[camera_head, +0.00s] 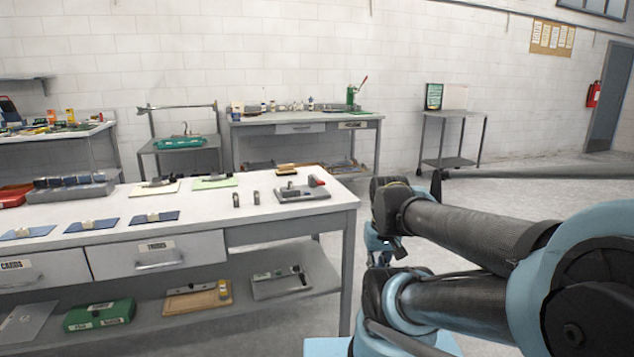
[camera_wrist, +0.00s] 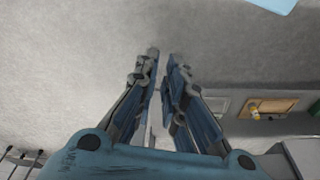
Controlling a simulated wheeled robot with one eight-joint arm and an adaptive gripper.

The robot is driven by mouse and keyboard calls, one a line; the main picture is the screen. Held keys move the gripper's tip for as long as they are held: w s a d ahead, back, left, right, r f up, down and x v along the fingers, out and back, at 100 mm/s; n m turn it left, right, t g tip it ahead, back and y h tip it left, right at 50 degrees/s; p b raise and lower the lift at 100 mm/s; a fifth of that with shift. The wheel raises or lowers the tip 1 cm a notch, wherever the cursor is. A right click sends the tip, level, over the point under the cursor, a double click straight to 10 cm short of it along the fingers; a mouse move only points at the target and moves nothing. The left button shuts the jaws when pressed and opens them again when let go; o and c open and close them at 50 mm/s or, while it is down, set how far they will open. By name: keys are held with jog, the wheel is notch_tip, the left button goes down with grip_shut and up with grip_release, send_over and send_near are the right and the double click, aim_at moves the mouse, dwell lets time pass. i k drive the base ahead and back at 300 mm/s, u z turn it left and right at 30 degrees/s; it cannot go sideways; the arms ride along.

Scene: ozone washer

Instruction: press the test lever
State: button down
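A small grey device with a red-tipped lever (camera_head: 316,181) sits near the right end of the front workbench in the head view. A green press with a raised red handle (camera_head: 352,95) stands on the back bench. I cannot tell from the pictures which of these carries the test lever. My gripper (camera_wrist: 163,58) points down over the bare floor in the wrist view, with a narrow gap between its fingers and nothing between them. In the head view it is partly hidden by my arm, to the right of the front workbench and apart from it.
The front workbench (camera_head: 345,200) holds cards, blocks and small fixtures; its lower shelf (camera_head: 240,302) holds a green case (camera_head: 100,315) and boards. A small cart (camera_head: 455,116) stands at the back wall. Floor between the benches and right of the front workbench is clear.

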aim_at(320, 182)
jog(key=z, duration=1.5)
jog(key=k, duration=0.75)
jog(key=u, duration=1.45)
